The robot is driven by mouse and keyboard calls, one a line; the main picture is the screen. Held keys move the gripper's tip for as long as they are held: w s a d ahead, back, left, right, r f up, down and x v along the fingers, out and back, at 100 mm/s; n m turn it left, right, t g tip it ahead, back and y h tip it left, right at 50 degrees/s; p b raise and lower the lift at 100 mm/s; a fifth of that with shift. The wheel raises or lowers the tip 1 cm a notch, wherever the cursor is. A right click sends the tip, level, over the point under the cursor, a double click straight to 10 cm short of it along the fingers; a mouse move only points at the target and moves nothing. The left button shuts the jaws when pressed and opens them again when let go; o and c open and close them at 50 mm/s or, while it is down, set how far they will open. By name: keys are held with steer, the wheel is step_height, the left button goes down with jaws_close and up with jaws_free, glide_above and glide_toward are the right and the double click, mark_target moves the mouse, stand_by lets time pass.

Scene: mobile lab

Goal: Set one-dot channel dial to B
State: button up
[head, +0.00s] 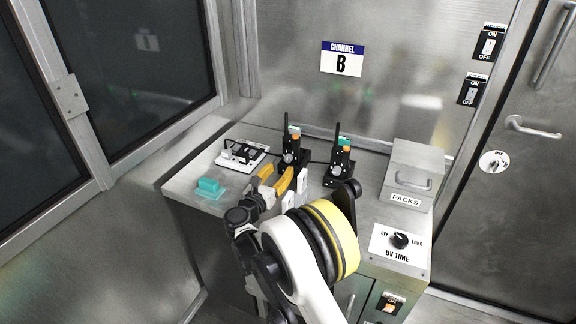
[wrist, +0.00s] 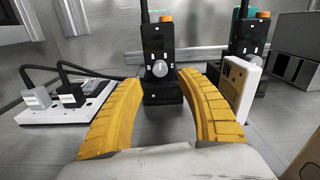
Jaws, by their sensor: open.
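Two black handheld radios stand upright in chargers on the metal bench, the left radio (head: 296,146) and the right radio (head: 342,152). Each has an antenna, an orange part on top and a round grey knob in front. In the wrist view, the left radio's knob (wrist: 160,68) sits between and beyond my fingertips. The right radio (wrist: 249,36) stands farther right. Dot marks and dial letters are too small to read. My gripper (head: 276,176) is open and empty, its yellow fingers apart in front of the left radio. A wall sign (head: 342,62) reads CHANNEL B.
A white power strip (wrist: 62,110) with plugs lies left of the left radio. A white upright block (wrist: 240,88) stands close to my right finger. A PACKS box (head: 412,172) and UV TIME dial (head: 400,240) are right.

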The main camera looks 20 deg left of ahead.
mark_target(287, 160)
steer(key=w, duration=0.2)
steer(key=w+b, duration=0.1)
steer(key=w, duration=0.2)
steer(key=shift+d+f, duration=0.1)
steer(key=shift+d, duration=0.1)
steer(key=shift+w+b, duration=0.35)
steer(key=shift+w, duration=0.35)
steer(key=shift+r, duration=0.2)
jaws_close()
